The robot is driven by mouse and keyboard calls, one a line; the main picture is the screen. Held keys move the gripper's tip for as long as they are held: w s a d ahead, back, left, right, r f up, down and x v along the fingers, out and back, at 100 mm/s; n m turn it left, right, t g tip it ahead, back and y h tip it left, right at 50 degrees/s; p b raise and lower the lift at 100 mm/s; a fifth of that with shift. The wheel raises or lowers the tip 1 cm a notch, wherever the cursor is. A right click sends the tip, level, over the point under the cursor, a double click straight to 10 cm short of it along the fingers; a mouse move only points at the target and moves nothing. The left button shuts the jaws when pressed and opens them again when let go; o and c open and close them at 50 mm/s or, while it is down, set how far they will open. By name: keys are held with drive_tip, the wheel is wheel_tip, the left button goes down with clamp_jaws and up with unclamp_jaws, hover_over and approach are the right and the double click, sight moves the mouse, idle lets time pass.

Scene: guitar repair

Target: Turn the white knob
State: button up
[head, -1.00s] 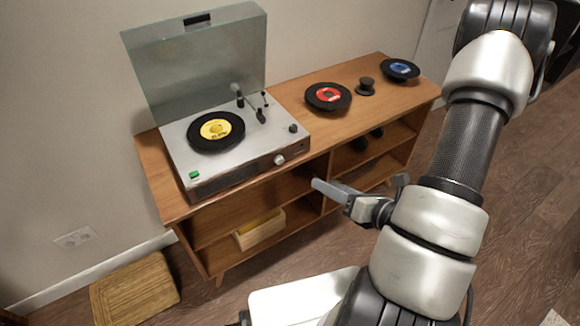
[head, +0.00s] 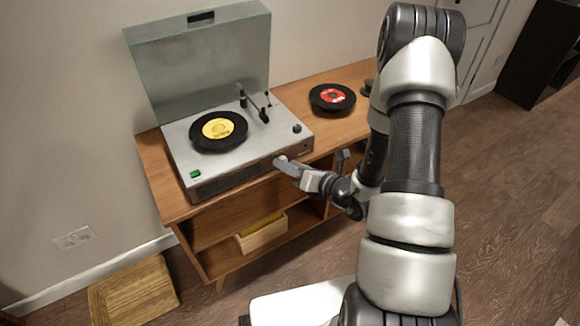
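The record player (head: 240,168) stands on the wooden cabinet with its clear lid raised. The white knob (head: 281,159) is on its front face, right of the middle. My gripper (head: 287,165) reaches in from the right, and its tip overlaps the knob in the picture. The tip is at or just in front of the knob, partly covering it. I cannot tell whether it touches or grips the knob. The fingers show nearly edge-on, so their opening is unclear.
A yellow-labelled record (head: 218,131) lies on the platter beside the tonearm (head: 254,103). A red-labelled record (head: 332,97) lies on the cabinet top (head: 310,78). A wooden box (head: 262,234) sits on the shelf below. A wooden stool (head: 134,293) stands at lower left.

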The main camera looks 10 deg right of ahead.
drive_tip(key=shift+w, duration=0.1)
clamp_jaws()
drive_tip(key=shift+m, duration=0.3)
drive_tip(key=shift+f+m+t+y, duration=0.3)
drive_tip(key=shift+m+t+y, duration=0.55)
drive_tip(key=shift+m, duration=2.8)
drive_tip(key=shift+f+m+t+y, duration=0.4)
drive_tip(key=shift+m+t, duration=0.75)
drive_tip(key=shift+m, duration=2.55)
drive_tip(key=shift+f+m+t+y, duration=0.15)
drive_tip(key=shift+m+t+y, duration=0.75)
drive_tip(key=shift+m, duration=2.75)
unclamp_jaws()
